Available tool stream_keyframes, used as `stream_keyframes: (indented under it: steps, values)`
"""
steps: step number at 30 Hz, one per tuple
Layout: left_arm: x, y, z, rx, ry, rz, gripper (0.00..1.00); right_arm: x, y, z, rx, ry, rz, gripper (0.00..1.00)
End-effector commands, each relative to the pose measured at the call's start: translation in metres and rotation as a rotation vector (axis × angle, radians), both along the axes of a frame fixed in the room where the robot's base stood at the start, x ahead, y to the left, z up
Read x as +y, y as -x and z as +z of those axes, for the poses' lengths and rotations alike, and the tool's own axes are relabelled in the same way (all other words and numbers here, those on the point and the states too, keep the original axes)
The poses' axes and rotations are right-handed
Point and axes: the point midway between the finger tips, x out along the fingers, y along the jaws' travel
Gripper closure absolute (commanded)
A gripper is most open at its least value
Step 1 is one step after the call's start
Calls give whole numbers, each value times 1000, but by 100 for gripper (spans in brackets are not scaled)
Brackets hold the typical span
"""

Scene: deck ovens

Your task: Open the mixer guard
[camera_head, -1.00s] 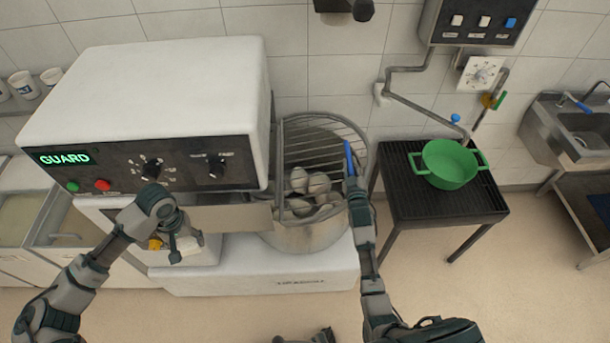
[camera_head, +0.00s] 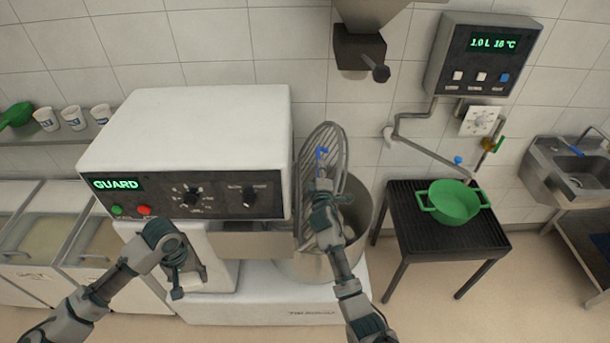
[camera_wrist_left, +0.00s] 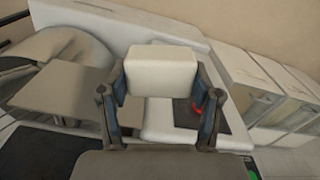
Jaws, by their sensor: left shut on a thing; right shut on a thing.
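The mixer (camera_head: 185,125) is a large white machine with a dark control panel and a lit GUARD display (camera_head: 116,184). Its wire guard (camera_head: 308,205) is tilted up steeply over the metal bowl (camera_head: 358,195). My arm hides part of the guard and bowl. My left gripper (camera_head: 188,275) is low at the mixer's front, below the panel. In the left wrist view its fingers are on both sides of a pale block (camera_wrist_left: 162,72); I cannot tell whether this belongs to the mixer.
A black slatted table (camera_head: 450,240) with a green pot (camera_head: 455,202) stands right of the mixer. A dark dispenser (camera_head: 360,50) hangs above the bowl. A pipe (camera_head: 430,145) runs along the wall. A sink (camera_head: 570,165) is at the far right.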

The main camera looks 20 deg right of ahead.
Motion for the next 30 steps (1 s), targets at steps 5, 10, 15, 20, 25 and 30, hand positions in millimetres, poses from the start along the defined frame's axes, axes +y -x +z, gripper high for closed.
stream_keyframes:
  steps: [5, 10, 15, 20, 25, 30]
  values:
    - [1, 0, -2, 0, 2, 1, 73, 27, -6, 3, 27, 88, 3, 100]
    - [1, 0, -3, 0, 2, 1, 73, 40, -9, 5, 41, 138, 2, 100]
    - [1, 0, -3, 0, 1, 1, 73, 46, -10, 4, 48, 158, 2, 100]
    - [1, 0, -3, 0, 1, 1, 73, 46, -10, 3, 51, 163, 2, 100]
    - [1, 0, -3, 0, 1, 1, 73, 46, -10, 2, 53, 162, 2, 100]
    - [1, 0, -3, 0, 1, 1, 73, 46, -10, 2, 53, 161, 1, 55]
